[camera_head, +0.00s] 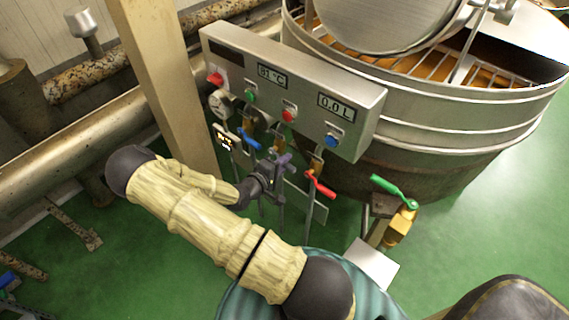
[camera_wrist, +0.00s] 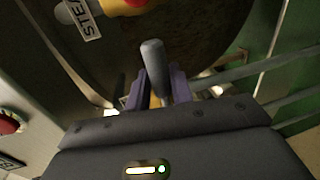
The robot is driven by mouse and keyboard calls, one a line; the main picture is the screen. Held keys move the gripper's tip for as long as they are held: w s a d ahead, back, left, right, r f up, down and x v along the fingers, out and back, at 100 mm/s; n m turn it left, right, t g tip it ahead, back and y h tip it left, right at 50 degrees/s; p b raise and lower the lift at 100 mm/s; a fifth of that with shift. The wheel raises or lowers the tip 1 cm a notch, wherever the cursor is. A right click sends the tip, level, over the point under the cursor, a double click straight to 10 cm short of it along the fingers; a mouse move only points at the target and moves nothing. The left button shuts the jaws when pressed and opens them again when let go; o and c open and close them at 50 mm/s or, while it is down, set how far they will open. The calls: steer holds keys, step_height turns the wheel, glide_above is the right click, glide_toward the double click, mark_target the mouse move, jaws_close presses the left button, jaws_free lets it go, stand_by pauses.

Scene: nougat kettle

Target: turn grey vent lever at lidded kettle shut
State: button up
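The lidded kettle (camera_head: 420,120) stands at the upper right, with its round lid raised over an orange-brown interior. In the wrist view, a grey lever (camera_wrist: 153,58) with a rounded end stands up between the two purple fingers of my gripper (camera_wrist: 160,88). The fingers sit close on both sides of it and appear shut on it. In the head view, my gripper (camera_head: 277,174) is below the control box, where my arm and fingers hide most of the lever. The lever's pivot is hidden.
A steel control box (camera_head: 290,90) with displays and buttons hangs above my gripper. A blue lever (camera_head: 249,140) is to its left, a red lever (camera_head: 320,184) to its right. A green-handled valve (camera_head: 394,191) is further right. A beige post (camera_head: 165,85) stands left.

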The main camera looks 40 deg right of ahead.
steer(key=shift+o, duration=1.2)
steer(key=shift+w, duration=0.1)
steer(key=shift+a, duration=0.15)
steer(key=v, duration=1.7)
steer(key=shift+p, duration=0.35)
steer(key=shift+a, duration=0.1)
